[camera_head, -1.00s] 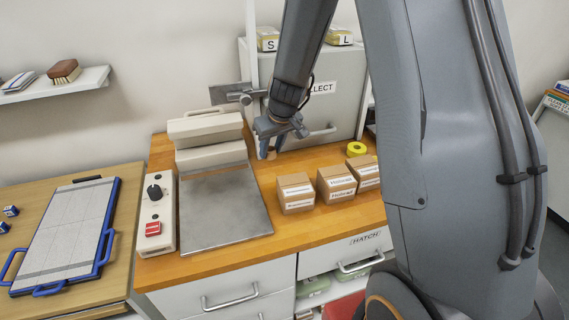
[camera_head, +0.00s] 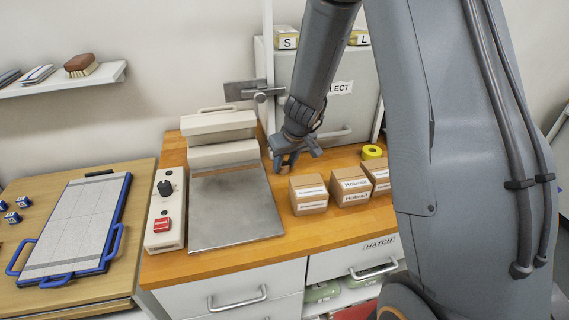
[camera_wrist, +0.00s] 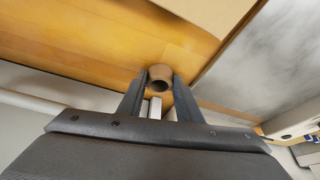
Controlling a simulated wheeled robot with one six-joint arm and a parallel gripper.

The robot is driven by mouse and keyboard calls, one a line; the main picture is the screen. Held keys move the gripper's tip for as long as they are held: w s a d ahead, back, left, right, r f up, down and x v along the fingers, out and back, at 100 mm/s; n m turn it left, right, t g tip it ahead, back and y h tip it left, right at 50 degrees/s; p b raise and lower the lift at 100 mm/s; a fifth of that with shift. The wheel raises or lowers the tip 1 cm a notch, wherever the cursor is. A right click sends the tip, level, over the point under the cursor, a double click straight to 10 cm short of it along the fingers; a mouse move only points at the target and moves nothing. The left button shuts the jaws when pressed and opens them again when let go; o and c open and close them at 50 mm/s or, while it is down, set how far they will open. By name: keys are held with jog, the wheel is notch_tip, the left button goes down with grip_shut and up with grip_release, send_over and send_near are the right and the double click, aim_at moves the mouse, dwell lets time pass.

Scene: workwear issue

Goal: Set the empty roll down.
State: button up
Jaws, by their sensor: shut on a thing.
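The empty roll, a small brown cardboard tube (camera_wrist: 160,73), is between my fingertips in the wrist view, with its open end facing the camera. My gripper (camera_wrist: 159,84) is shut on it. In the head view my gripper (camera_head: 285,163) points down at the back of the wooden worktop (camera_head: 262,247), between the press plate and the small boxes. The roll is mostly hidden by the fingers there. I cannot tell whether its lower end touches the worktop.
A heat press with a grey plate (camera_head: 233,215) stands left of my gripper. Several cardboard boxes (camera_head: 309,196) stand to the right, and a yellow tape roll (camera_head: 371,152) behind them. A grey cabinet (camera_head: 345,110) is behind. The strip of worktop before the boxes is bare.

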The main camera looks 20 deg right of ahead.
jog(key=o, duration=1)
jog(key=shift+r+p, duration=0.2)
jog(key=shift+p, duration=0.15)
jog(key=v, duration=1.1)
jog(key=s+m+g+h, duration=0.1)
jog(key=s+m+g, duration=0.1)
jog(key=s, duration=1.8)
jog(key=shift+m, duration=0.3)
jog(key=shift+g, duration=0.4)
notch_tip(320, 180, down, 5)
jog(key=b, duration=0.4)
jog(key=shift+f+b, duration=0.1)
jog(key=shift+b, duration=0.25)
